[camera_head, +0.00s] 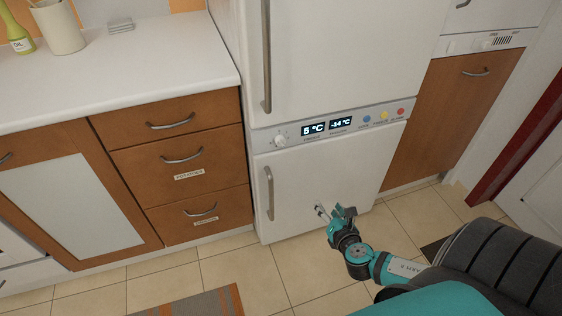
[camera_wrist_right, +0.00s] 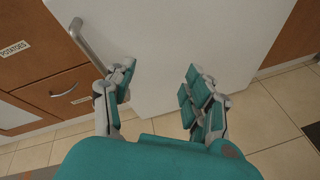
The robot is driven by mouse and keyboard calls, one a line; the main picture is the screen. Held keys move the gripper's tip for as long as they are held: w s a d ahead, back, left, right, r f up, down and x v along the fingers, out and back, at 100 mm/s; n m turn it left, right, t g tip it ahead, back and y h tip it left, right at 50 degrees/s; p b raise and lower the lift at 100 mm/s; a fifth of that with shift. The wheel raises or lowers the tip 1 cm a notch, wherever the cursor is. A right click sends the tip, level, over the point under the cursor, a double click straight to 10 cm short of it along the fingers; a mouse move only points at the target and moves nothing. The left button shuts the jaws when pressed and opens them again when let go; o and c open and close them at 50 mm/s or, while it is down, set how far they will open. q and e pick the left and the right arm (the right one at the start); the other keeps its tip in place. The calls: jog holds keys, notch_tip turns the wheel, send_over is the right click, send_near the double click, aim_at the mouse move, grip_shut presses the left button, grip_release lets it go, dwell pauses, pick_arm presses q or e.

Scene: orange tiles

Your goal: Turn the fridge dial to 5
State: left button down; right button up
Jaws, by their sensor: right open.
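The white fridge (camera_head: 325,60) stands in the middle of the head view, with a control strip between its upper and lower doors. The round dial (camera_head: 280,141) is at the left end of that strip. Beside it one display (camera_head: 313,129) reads 5 °C and a second display (camera_head: 341,123) reads -14 °C. My right gripper (camera_head: 330,211) is open and empty, in front of the lower door, below and to the right of the dial. In the right wrist view its spread fingers (camera_wrist_right: 155,85) face the plain lower door (camera_wrist_right: 160,40). My left gripper is not in view.
Blue, yellow and red buttons (camera_head: 384,115) sit right of the displays. The fridge has an upper handle (camera_head: 267,60) and a lower handle (camera_head: 270,193). Wooden drawers (camera_head: 175,160) stand to the left, and a brown cabinet door (camera_head: 450,115) to the right. The tiled floor ahead is mostly clear.

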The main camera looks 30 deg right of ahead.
jog(key=w+a+r+n+t+y+b, duration=0.2)
jog(key=a+r+n+t, duration=0.35)
jog(key=r, duration=0.65)
jog(key=b, duration=0.1)
send_near(283, 145)
jog(key=shift+n, duration=0.45)
jog(key=w, duration=0.3)
jog(key=w+d, duration=0.1)
jog(key=w, duration=0.5)
jog(key=shift+d+r, duration=0.15)
jog(key=shift+d, duration=0.1)
jog(key=shift+w, duration=0.4)
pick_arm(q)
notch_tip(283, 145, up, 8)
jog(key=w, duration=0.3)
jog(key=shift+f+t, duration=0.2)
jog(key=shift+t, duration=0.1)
pick_arm(e)
grip_shut()
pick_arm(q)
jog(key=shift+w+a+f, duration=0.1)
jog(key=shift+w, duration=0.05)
